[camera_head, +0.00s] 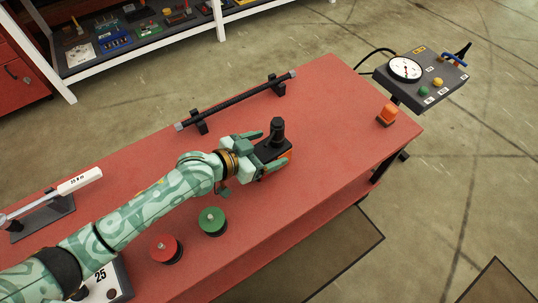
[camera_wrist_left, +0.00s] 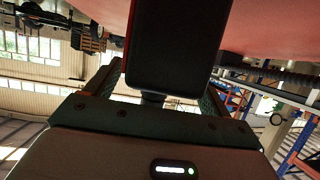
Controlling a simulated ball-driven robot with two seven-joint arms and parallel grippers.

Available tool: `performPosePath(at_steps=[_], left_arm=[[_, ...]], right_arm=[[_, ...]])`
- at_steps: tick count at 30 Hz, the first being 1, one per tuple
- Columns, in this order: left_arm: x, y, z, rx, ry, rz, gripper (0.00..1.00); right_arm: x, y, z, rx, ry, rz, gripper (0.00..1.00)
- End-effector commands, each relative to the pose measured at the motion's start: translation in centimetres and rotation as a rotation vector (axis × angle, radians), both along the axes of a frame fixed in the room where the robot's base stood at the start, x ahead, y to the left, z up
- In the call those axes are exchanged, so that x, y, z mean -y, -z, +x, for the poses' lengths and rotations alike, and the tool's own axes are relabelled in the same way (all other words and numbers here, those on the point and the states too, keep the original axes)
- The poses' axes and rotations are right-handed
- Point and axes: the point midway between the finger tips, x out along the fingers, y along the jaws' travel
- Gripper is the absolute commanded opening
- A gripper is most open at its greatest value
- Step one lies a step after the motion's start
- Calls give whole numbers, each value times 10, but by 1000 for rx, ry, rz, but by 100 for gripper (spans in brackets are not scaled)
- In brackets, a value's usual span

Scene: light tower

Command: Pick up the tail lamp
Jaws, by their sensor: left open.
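A black block (camera_head: 268,150) with a dark upright knob and an orange edge low on its right side stands on the red bench. It may be the tail lamp, but I cannot tell surely. My left gripper (camera_head: 275,148) is open, with one pale green finger on each side of the block. In the left wrist view the block (camera_wrist_left: 178,45) fills the space between the fingers; I see no clear grip on it. A small orange lamp-like piece (camera_head: 387,113) on a dark foot stands near the bench's right corner. My right gripper is out of view.
The red bench (camera_head: 335,120) also bears a black bar on two stands (camera_head: 240,100), a green disc (camera_head: 212,219), a red disc (camera_head: 165,247) and a white-handled tool on a stand (camera_head: 80,181). A gauge box (camera_head: 420,78) sits beyond the right end.

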Motion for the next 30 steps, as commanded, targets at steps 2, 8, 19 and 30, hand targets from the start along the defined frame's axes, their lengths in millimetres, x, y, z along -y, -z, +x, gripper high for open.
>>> performPosePath(at_steps=[2, 8, 19, 30], left_arm=[[6, 6, 5, -2, 0, -1, 82], [9, 4, 7, 1, 1, 1, 82], [9, 3, 8, 3, 0, -2, 24], [9, -10, 8, 7, 0, 0, 24]], right_arm=[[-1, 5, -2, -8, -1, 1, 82], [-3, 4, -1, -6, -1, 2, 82], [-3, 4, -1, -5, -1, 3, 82], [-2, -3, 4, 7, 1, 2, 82]])
